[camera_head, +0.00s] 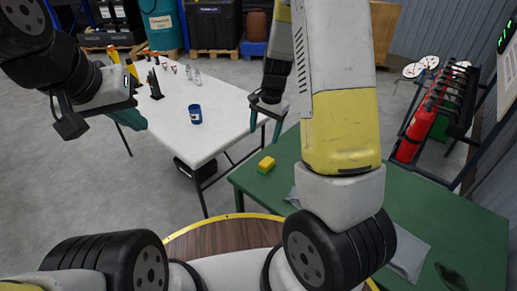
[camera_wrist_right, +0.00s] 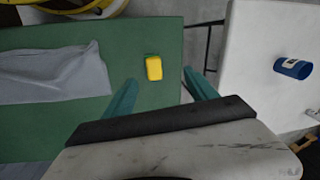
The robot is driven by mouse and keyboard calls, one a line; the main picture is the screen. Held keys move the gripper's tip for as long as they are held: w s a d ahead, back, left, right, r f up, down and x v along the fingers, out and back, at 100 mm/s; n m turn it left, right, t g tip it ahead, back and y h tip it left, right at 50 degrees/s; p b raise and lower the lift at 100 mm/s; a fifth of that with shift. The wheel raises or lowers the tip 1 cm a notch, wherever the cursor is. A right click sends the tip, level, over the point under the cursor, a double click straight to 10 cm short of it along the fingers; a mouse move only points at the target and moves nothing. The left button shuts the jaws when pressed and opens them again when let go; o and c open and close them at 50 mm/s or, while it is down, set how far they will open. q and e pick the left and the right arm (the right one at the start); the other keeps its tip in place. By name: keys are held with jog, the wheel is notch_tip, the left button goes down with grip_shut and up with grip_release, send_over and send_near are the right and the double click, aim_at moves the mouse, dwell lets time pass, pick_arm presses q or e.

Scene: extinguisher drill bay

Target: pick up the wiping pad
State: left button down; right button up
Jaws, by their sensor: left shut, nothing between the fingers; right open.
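The wiping pad, a small yellow block with a green layer (camera_head: 266,164), lies on the green table (camera_head: 460,215) near its left edge. In the right wrist view the pad (camera_wrist_right: 153,68) shows just beyond my fingertips, between their lines. My right gripper (camera_head: 265,125) is open and empty above and beyond the pad; its teal fingers also show in the wrist view (camera_wrist_right: 161,88). The pad is apart from both fingers. My left gripper (camera_head: 130,118) is shut and empty, raised at the left, in front of the white table.
A grey cloth (camera_wrist_right: 50,75) lies on the green table, partly hidden by my arm in the head view. The white table (camera_head: 185,130) holds a blue cup (camera_head: 195,114) and several small items. Red extinguishers (camera_head: 412,130) stand in a rack at the right.

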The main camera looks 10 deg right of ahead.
jog(key=m+h, duration=0.1)
send_over(267, 161)
jog(key=shift+g, duration=0.4)
notch_tip(267, 161, down, 8)
jog(key=shift+f, duration=0.2)
notch_tip(267, 161, down, 8)
jog(key=shift+a+r, duration=0.1)
grip_shut()
jog(key=shift+r, duration=0.1)
